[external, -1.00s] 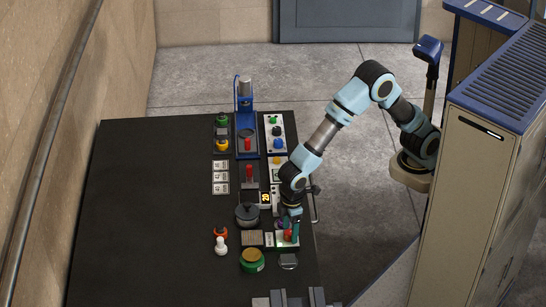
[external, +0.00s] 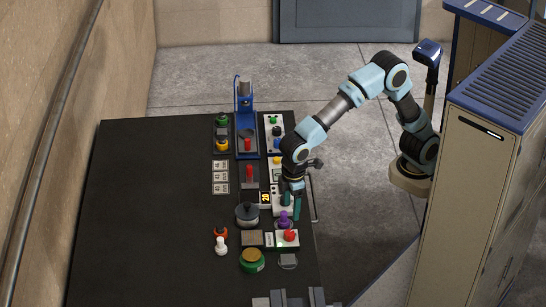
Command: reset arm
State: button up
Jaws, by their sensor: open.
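My gripper (external: 291,206) is at the right edge of the black table (external: 140,210), fingers pointing down. It is open and holds nothing that I can see. Its teal fingers are just above and behind a purple knob-shaped piece (external: 284,221). A red button on a white box (external: 289,237) sits in front of that piece, clear of the fingers. My arm reaches in from its mount at the right, with the elbow raised.
A blue press (external: 246,118) stands at the back of the table. A green-and-gold round piece (external: 252,260), a white knob (external: 221,246) and a dark round pot (external: 247,214) stand nearby. The table's left half is clear.

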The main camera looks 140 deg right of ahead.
jog(key=s+a+f+n, duration=0.1)
jog(key=s+a+f, duration=0.1)
jog(key=s, duration=0.4)
jog(key=s+a+f+n+t, duration=0.1)
jog(key=s+a+f, duration=0.2)
jog(key=s+a, duration=0.2)
jog(key=s+a+f+n, duration=0.2)
jog(key=s+a+f, duration=0.1)
jog(key=s, duration=0.6)
jog(key=shift+s+a+f+t, duration=0.25)
jog(key=shift+a+t, duration=0.15)
jog(key=shift+a, duration=0.35)
jog(key=shift+w, duration=0.1)
jog(key=shift+c, duration=0.4)
